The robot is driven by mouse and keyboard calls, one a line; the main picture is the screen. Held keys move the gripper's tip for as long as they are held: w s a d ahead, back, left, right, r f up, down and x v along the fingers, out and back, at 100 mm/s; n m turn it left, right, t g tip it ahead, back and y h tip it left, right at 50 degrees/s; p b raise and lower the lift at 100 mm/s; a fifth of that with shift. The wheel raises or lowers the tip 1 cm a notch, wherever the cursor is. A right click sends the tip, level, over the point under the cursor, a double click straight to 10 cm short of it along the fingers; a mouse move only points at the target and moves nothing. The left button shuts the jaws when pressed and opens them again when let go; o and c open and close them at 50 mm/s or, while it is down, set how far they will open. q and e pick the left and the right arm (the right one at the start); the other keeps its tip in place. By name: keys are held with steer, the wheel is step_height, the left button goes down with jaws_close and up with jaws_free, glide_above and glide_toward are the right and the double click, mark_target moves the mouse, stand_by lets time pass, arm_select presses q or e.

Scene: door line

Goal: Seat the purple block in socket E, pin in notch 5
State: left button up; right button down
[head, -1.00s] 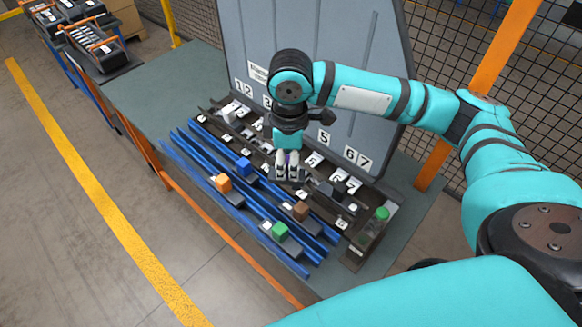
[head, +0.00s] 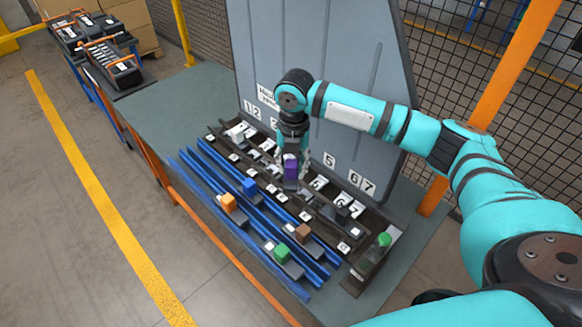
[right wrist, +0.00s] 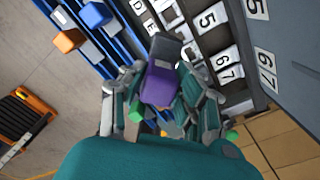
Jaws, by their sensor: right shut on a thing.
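My right gripper (head: 291,158) is shut on the purple block (head: 291,169), above the dark socket rack (head: 318,213) on the bench. In the right wrist view the purple block (right wrist: 160,84) sits between the fingers of the gripper (right wrist: 160,105), with a dark grey part at its far end. White number plates, among them 5, 6 and 7, stand along the rack. Small letter plates show in the right wrist view, partly cut off or covered. Which socket lies under the block, and where its pin points, I cannot tell. My left gripper is out of view.
Blue rails (head: 203,178) in front of the rack carry orange (head: 228,202), blue (head: 249,185), brown (head: 303,232) and green (head: 282,252) blocks. A grey panel (head: 345,60) stands behind the rack. The bench's left part is clear.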

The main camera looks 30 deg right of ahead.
steer(key=f+n, duration=0.1)
steer(key=n, duration=0.1)
steer(key=w+d+f+n, duration=0.1)
steer(key=n, duration=0.1)
steer(key=w+d+f+n, duration=0.1)
steer(key=f+n, duration=0.1)
steer(key=n, duration=0.1)
steer(key=shift+w+d+b, duration=0.15)
steer(key=shift+w+b, duration=0.1)
steer(key=shift+b, duration=0.1)
steer(key=shift+w+d+f+n+b, duration=0.1)
steer(key=shift+d+f+n+b, duration=0.05)
steer(key=shift+f+n+b, duration=0.4)
steer(key=shift+w+d+f+n+b, duration=0.15)
steer(key=shift+f+n+b, duration=0.25)
steer(key=shift+f, duration=0.4)
steer(key=shift+w+d+f+n+b, duration=0.1)
steer(key=shift+d+f+n+b, duration=0.05)
steer(key=shift+f+n+b, duration=0.4)
steer(key=shift+f+b, duration=0.3)
steer(key=shift+f, duration=0.85)
steer(key=c, duration=0.9)
jaws_free()
step_height(320, 180, up, 12)
